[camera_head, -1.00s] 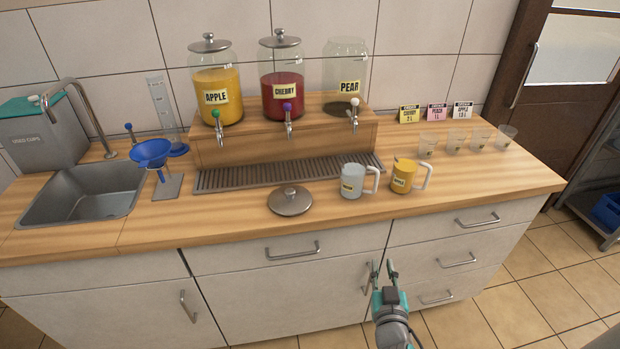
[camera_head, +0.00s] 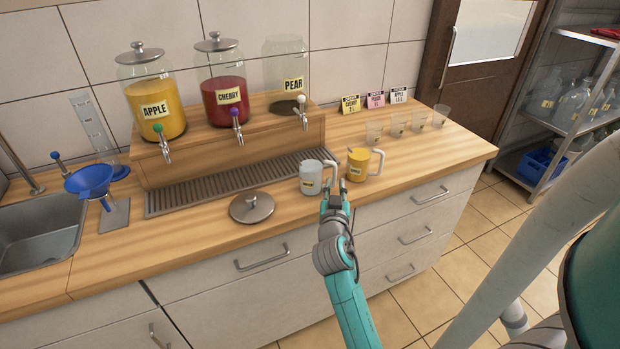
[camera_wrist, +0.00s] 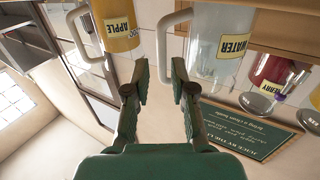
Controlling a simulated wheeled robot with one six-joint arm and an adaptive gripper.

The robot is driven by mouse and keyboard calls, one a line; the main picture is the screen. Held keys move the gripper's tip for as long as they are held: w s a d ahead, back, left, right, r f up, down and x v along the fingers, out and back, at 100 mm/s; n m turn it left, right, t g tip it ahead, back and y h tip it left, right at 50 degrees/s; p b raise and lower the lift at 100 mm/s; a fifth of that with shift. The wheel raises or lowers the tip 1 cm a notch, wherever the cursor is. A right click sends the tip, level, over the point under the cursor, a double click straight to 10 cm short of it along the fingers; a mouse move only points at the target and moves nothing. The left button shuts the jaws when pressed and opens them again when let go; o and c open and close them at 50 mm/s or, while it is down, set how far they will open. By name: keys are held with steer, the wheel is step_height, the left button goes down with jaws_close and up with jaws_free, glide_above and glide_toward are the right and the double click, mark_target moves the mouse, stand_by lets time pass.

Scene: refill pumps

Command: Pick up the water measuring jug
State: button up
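The water measuring jug (camera_head: 311,178) is a clear jug with a yellow label and a whitish handle. It stands upright near the front edge of the counter. In the wrist view the jug (camera_wrist: 215,65) shows its "WATER" label, with its handle (camera_wrist: 165,40) ahead of the fingers. My gripper (camera_head: 334,189) is open and empty at the counter's front edge, close to the handle. In the wrist view my gripper (camera_wrist: 158,68) has its two fingers apart, with nothing clearly between them. Whether a finger touches the handle cannot be told.
The apple jug (camera_head: 357,164), filled yellow, stands just right of the water jug. A round metal lid (camera_head: 252,207) lies to its left. The drip grille (camera_head: 235,183) and dispenser stand lie behind. Several clear cups (camera_head: 397,124) stand at the back right.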

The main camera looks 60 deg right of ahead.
mark_target(335, 177)
steer(key=shift+x, duration=2.6)
steer(key=shift+w, duration=0.1)
jaws_close()
